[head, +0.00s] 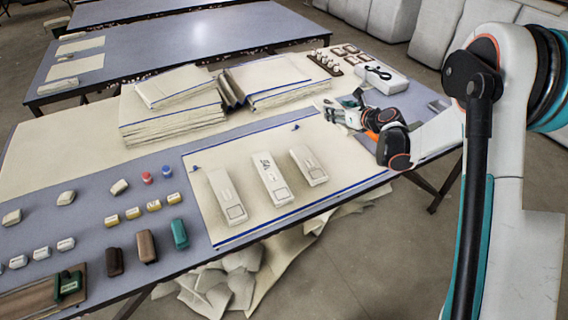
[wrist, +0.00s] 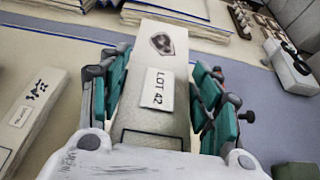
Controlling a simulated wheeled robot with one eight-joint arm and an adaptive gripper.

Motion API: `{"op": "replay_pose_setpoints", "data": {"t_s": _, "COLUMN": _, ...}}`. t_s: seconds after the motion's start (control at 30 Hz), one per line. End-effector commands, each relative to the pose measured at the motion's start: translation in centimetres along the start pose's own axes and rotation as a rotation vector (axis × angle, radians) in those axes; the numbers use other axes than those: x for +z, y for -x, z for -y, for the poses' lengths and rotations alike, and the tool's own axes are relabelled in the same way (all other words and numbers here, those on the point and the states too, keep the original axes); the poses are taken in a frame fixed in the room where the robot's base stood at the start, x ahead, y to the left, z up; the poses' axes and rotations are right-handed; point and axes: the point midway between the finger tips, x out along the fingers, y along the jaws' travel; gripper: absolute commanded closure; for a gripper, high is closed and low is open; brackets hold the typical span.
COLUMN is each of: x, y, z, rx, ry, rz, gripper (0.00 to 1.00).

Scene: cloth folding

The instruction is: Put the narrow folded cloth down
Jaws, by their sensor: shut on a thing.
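My gripper (head: 340,115) is over the right part of the table, beyond the right end of the row of cloths in the head view. In the wrist view, its green-padded fingers (wrist: 158,90) are shut on a narrow folded cloth (wrist: 150,115), pale, with a "LOT 42" label and a dark badge. In the head view the gripper mostly hides this cloth. I cannot tell if it touches the table. Three similar folded cloths (head: 225,194), (head: 271,179), (head: 308,165) lie side by side on a cream blue-edged sheet (head: 250,222). One also shows at left in the wrist view (wrist: 30,115).
Stacks of folded cloth (head: 170,112) stand at the table's back. A white box (head: 381,80) with a black item and a rack of small pieces (head: 325,63) are at the far right. Several small blocks and a green block (head: 180,234) lie at left. Crumpled cloth (head: 235,280) lies on the floor.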

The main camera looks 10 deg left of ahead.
Motion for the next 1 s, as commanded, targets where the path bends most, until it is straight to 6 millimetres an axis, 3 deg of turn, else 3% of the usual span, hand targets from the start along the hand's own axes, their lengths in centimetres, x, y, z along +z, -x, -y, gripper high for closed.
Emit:
{"op": "replay_pose_setpoints", "data": {"t_s": 0.17, "x": -1.9, "y": -1.4, "z": 0.0, "rx": 0.006, "ry": 0.003, "rz": 0.0, "gripper": 0.68}}
{"op": "replay_pose_setpoints", "data": {"t_s": 0.7, "x": -13.3, "y": -6.0, "z": 0.0, "rx": 0.005, "ry": 0.002, "rz": 0.001, "gripper": 0.68}}
{"op": "replay_pose_setpoints", "data": {"t_s": 1.0, "x": -15.2, "y": -6.8, "z": 0.0, "rx": 0.005, "ry": 0.002, "rz": 0.001, "gripper": 0.68}}
